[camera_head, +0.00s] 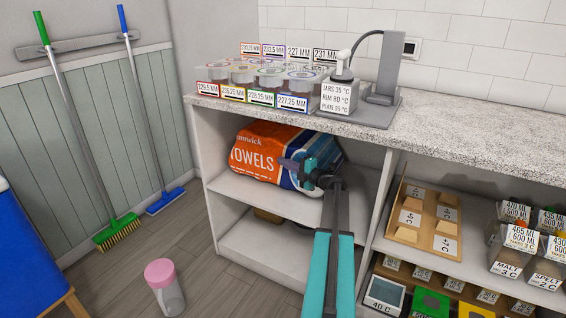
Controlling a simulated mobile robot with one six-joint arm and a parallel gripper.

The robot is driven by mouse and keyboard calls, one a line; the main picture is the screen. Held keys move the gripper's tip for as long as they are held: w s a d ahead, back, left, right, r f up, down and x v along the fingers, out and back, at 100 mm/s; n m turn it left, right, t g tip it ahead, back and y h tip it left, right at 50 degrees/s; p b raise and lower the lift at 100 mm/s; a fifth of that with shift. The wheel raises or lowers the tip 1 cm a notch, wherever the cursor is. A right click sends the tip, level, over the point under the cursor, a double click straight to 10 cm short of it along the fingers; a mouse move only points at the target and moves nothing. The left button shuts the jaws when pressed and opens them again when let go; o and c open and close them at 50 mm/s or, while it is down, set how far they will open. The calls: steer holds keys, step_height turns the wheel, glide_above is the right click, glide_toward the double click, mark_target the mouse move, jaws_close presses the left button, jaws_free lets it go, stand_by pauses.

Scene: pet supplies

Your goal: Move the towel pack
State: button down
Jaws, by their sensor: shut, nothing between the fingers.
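The towel pack (265,152) is an orange, white and dark blue plastic-wrapped bundle marked "TOWELS". It lies on the upper shelf (232,186) of the open cabinet, under the counter. My gripper (291,165) is at the front right part of the pack, in front of its label from this view. Its fingers are shut and hold nothing. I cannot tell whether they touch the wrap. My arm reaches in from the bottom of the picture and covers part of the shelf right of the pack.
The counter (440,110) above carries several labelled jars and a grey device (383,85). A divider (378,205) stands right of the pack, with a wooden tray (405,217) beyond it. A pink-lidded container (165,285) stands on the floor.

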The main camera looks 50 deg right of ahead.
steer(key=d, duration=0.2)
steer(key=w+d+p, duration=0.1)
steer(key=d, duration=0.1)
steer(key=d+p, duration=0.1)
steer(key=d, duration=0.1)
steer(key=shift+w+d, duration=0.35)
steer(key=shift+w, duration=0.05)
steer(key=s+p, duration=0.1)
steer(key=s, duration=0.6)
steer(key=shift+s+p, duration=0.25)
steer(key=shift+p, duration=0.1)
stand_by(0.5)
